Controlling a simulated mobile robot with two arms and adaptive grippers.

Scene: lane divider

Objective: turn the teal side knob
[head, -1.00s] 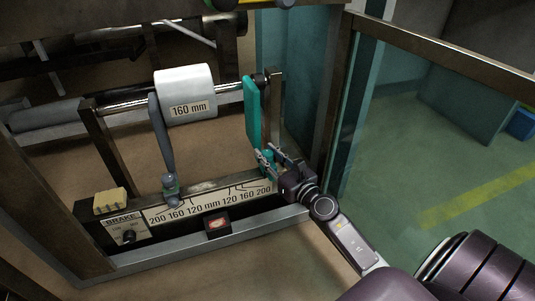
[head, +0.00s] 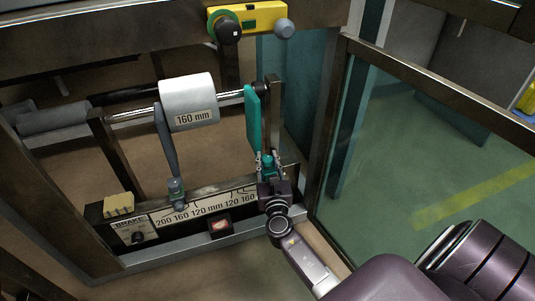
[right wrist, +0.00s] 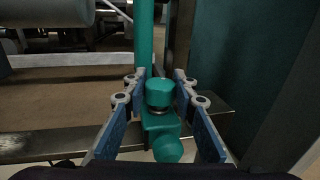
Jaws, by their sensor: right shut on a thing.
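The teal divider arm (head: 252,118) hangs from the shaft beside the white roll (head: 189,102). At its foot is a teal carriage (right wrist: 158,124) with two teal knobs. The upper knob (right wrist: 160,92) is a short cylinder above a dark collar. The lower knob (right wrist: 168,148) is round and faces the camera. My right gripper (head: 268,160) is shut on the upper knob, its fingers on both sides of it. In the right wrist view the fingertips (right wrist: 160,78) flank the knob and carriage. The exact finger contact is hard to see. My left gripper is not in view.
A yellow unit with knobs (head: 258,14) is on the top beam. A framed clear panel (head: 400,150) stands at the right.

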